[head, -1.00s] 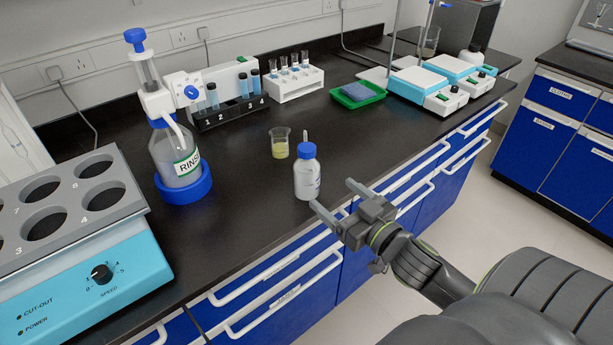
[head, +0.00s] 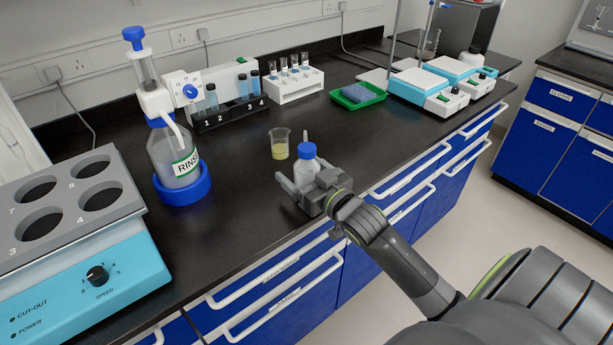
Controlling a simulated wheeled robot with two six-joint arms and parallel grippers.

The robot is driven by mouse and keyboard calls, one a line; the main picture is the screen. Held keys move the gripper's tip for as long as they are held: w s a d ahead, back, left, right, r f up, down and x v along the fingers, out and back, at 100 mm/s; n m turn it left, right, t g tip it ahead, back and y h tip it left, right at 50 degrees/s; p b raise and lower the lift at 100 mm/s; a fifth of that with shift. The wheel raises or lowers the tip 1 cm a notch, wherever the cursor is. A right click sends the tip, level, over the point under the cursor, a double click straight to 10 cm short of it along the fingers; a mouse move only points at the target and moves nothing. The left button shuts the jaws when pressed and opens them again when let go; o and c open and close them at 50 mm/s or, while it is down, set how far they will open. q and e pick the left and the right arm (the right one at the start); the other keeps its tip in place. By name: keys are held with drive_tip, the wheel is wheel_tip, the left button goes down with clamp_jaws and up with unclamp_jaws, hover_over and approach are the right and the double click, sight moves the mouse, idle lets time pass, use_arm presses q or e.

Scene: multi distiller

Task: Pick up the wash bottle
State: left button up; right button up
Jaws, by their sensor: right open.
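The wash bottle (head: 306,158) is a small white bottle with a blue cap and a short pale spout. It stands upright on the black bench near the front edge. My right gripper (head: 303,182) is open at the bottle, with one finger to its left and the other behind or at its right side. The gripper hides the lower part of the bottle. Whether the fingers touch it cannot be told. My left gripper is not in view.
A beaker of yellow liquid (head: 279,149) stands just behind the bottle. A large RINSE dispenser bottle (head: 172,150) in a blue ring is to the left. Test tube racks (head: 296,83) stand behind, and a green tray (head: 358,97) lies to the right. The bench between is clear.

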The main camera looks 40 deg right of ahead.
drive_tip(key=shift+w, duration=0.2)
drive_tip(key=c, duration=0.8)
drive_tip(key=shift+c, duration=0.3)
drive_tip(key=shift+r, duration=0.1)
wheel_tip(320, 180, up, 10)
drive_tip(key=shift+p, duration=0.95)
drive_tip(key=s+a+r+p, duration=0.1)
drive_tip(key=a+r, duration=0.2)
drive_tip(key=a, duration=0.3)
drive_tip(key=s+a+r+h+p, duration=0.1)
drive_tip(key=a+r+p, duration=0.1)
drive_tip(key=a+r, duration=0.2)
drive_tip(key=a, duration=0.2)
drive_tip(key=shift+s+a+r+m, duration=0.2)
drive_tip(key=shift+s+a+m, duration=0.05)
drive_tip(key=shift+a+m, duration=0.15)
